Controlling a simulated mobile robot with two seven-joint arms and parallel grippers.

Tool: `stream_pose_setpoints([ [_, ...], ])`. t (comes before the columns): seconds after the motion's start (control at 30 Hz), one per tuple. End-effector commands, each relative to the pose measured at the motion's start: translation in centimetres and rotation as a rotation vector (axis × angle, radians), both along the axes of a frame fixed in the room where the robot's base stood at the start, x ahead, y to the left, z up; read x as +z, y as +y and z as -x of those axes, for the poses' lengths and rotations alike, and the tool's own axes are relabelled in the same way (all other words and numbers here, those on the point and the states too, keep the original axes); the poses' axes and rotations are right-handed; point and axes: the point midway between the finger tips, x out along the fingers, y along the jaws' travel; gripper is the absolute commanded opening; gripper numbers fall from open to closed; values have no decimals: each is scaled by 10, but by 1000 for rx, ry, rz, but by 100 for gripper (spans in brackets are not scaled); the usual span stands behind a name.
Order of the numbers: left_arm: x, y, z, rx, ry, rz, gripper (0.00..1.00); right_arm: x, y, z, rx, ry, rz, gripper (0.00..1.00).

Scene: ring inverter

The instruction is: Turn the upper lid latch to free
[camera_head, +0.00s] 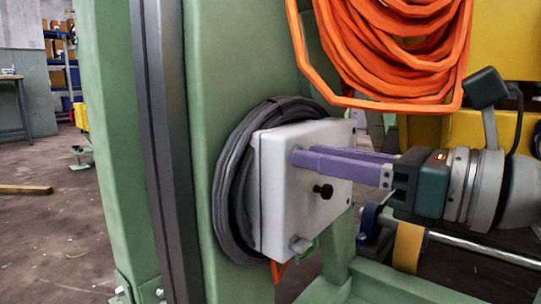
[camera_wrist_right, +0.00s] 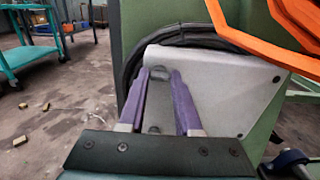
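A pale grey box (camera_head: 285,205) is fixed to the green post, with its lid facing right. My right gripper (camera_head: 303,158) reaches in from the right, its purple fingertips at the upper part of the lid. In the right wrist view the fingers (camera_wrist_right: 159,78) stand apart, one on each side of a small grey latch (camera_wrist_right: 158,72); I see no clear contact. The head view hides this upper latch behind the fingers. A lower latch (camera_head: 300,244) sits at the lid's bottom edge. A black knob (camera_head: 323,191) sticks out of the lid. My left gripper is not in view.
A coiled dark cable (camera_head: 229,190) hangs behind the box. Orange cable loops (camera_head: 400,55) hang above my right gripper. A green frame beam (camera_head: 375,285) runs below. Open floor (camera_head: 50,235) lies to the left.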

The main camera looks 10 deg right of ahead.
Motion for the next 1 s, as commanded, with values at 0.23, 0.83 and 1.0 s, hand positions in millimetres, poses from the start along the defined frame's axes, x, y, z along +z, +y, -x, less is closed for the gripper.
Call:
stream_pose_setpoints([
  [0.23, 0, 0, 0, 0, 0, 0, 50, 0, 0, 0, 1, 0, 0, 3],
  [0.83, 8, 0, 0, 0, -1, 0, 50, 2, 0, 0, 0, 41, -51, 0],
  [1.0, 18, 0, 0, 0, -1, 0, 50, 3, 0, 0, 0, 106, -135, 0],
])
